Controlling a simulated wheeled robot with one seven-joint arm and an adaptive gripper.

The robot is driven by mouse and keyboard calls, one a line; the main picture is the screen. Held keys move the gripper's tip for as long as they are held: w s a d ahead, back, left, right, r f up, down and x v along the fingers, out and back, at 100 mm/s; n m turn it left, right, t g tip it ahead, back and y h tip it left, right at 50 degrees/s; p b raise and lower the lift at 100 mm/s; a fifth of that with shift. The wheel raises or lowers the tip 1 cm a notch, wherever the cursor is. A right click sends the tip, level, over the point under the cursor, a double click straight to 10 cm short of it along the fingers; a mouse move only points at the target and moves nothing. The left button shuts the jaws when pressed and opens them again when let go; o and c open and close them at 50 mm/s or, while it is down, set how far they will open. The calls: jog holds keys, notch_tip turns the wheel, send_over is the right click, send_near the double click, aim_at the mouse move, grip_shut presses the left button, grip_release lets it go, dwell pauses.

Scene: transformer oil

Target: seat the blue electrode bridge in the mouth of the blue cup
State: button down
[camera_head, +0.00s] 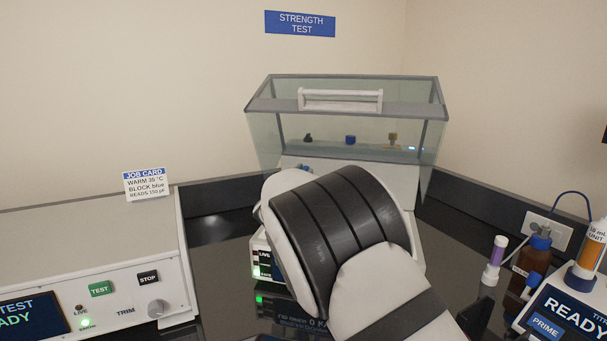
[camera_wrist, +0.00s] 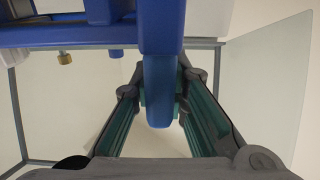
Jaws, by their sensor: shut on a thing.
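In the wrist view my gripper (camera_wrist: 163,95) is shut on a blue upright piece, which I take to be the grip of the blue electrode bridge (camera_wrist: 161,45). The blue body runs across the top of that view, above the fingertips. In the head view my arm hides the gripper and the bridge. I cannot make out the blue cup for certain in either view, nor whether the bridge touches it.
A glass-walled chamber (camera_head: 275,130) with a white handle stands behind my arm. Inside it sit a dark knob (camera_head: 308,138), a blue knob (camera_head: 350,140) and a brass one (camera_head: 393,138). A white panel unit (camera_head: 90,235) is left; bottles and a READY display (camera_head: 570,308) are right.

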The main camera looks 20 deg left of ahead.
jog(key=shift+f, duration=0.4)
jog(key=c, duration=1.5)
grip_release()
jog(key=shift+f, duration=0.25)
jog(key=s, duration=0.8)
jog(key=s+d, duration=0.1)
jog(key=s, duration=0.3)
jog(key=shift+r, duration=0.2)
